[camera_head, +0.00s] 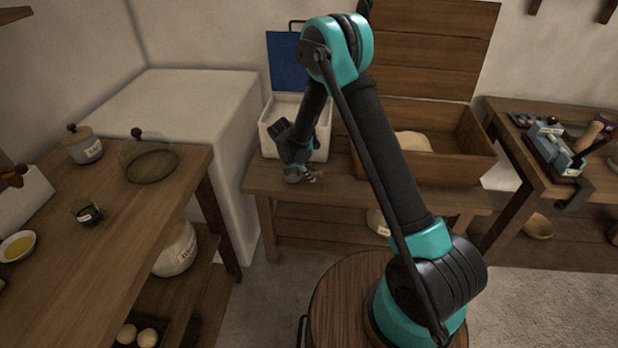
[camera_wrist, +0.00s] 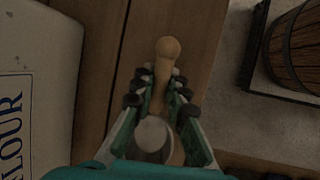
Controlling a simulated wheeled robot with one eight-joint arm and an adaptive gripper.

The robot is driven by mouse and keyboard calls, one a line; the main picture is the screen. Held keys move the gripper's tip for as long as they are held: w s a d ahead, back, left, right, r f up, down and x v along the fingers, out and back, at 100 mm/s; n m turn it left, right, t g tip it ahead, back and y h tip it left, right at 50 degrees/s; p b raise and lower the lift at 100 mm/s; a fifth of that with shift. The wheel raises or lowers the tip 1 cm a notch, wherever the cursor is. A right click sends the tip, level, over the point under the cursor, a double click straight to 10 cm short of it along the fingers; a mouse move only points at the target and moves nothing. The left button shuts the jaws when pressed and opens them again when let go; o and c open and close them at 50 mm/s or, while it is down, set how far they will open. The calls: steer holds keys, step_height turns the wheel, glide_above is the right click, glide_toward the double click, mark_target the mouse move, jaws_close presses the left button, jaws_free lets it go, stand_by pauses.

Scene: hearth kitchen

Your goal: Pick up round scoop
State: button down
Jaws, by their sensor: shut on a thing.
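The round scoop has a light wooden handle (camera_wrist: 167,52) with a rounded end and a pale grey, round head (camera_wrist: 152,135). My gripper (camera_wrist: 158,86) is shut on the handle, with its fingers on both sides. The scoop's head lies nearer the wrist camera, between the fingers. In the head view my gripper (camera_head: 305,177) is low over the left front part of the wooden bench (camera_head: 350,195). The scoop's small grey head (camera_head: 292,174) shows beside the fingers there. I cannot tell whether the scoop touches the bench.
A white flour bin (camera_head: 268,143) with a raised blue lid (camera_head: 286,62) stands just behind my gripper. A wooden trough (camera_head: 455,168) holding pale dough (camera_head: 412,141) stands right of it. A left table (camera_head: 150,210) carries jars. The bench's front edge is close.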

step_height(320, 180, up, 19)
steer(key=shift+f, duration=0.15)
stand_by(0.6)
